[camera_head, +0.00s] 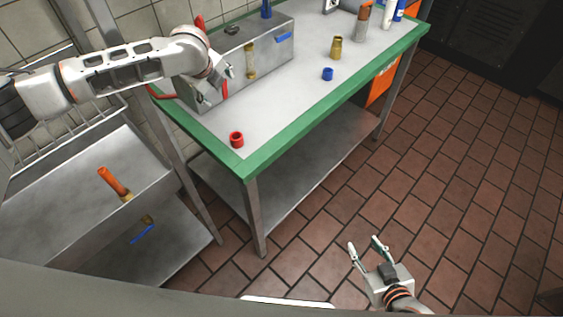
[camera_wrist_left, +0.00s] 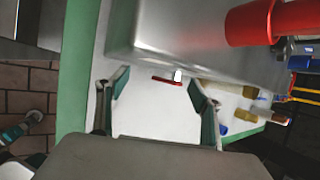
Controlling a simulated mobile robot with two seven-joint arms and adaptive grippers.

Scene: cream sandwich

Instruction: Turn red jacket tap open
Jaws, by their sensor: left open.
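The red tap handle (camera_head: 225,88) is a thin red bar on the front of the grey metal box (camera_head: 275,62). It also shows in the left wrist view as a short red bar (camera_wrist_left: 168,80) with a pale piece beside it. My left gripper (camera_head: 226,72) is close by the box front, partly overlapping the handle from the head. In the left wrist view my open left fingers (camera_wrist_left: 158,82) lie on either side of the handle's picture position; contact cannot be told. My right gripper (camera_head: 366,246) is open and empty above the tiled floor.
The box stands on a green-edged table (camera_head: 320,113). A red ring (camera_head: 237,139), a blue ring (camera_head: 327,74) and a brass fitting (camera_head: 336,47) stand on it. A blue handle (camera_head: 283,37) is on the box. A sink (camera_head: 90,185) is at left.

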